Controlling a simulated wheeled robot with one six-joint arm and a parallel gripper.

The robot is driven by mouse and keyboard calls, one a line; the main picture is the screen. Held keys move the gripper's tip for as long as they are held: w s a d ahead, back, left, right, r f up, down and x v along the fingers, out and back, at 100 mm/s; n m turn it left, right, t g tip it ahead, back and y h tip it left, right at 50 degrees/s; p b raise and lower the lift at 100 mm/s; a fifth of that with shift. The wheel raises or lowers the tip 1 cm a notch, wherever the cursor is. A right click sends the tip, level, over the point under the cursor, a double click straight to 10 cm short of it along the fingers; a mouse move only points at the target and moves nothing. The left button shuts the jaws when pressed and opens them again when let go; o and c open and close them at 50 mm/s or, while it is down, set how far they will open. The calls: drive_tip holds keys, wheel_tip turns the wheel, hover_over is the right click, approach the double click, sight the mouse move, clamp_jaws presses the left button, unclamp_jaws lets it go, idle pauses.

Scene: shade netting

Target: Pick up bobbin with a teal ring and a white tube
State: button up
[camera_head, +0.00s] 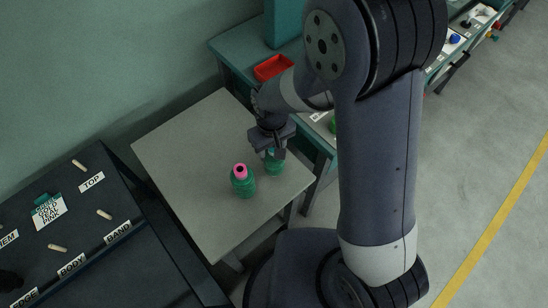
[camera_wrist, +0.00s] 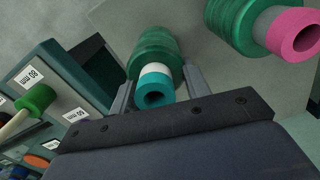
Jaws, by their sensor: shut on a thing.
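The bobbin with a teal ring and a white tube stands in my gripper (camera_wrist: 158,88) in the wrist view. Its green thread body (camera_wrist: 155,45) lies beyond the fingers, and its white tube and teal ring point toward the camera. The two fingers sit on either side of it, shut on it. In the head view, the same green bobbin (camera_head: 275,167) is upright at the grey table, below my gripper (camera_head: 272,150), which partly hides its top. I cannot tell whether it touches the tabletop.
A second green bobbin with a pink ring (camera_head: 243,182) stands close by on the grey table (camera_head: 190,140), also at upper right in the wrist view (camera_wrist: 238,22). A dark pegged board (camera_head: 125,250) stands at left. A red tray (camera_head: 272,67) sits on the teal bench behind.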

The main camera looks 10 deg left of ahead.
drive_tip(key=c, duration=0.8)
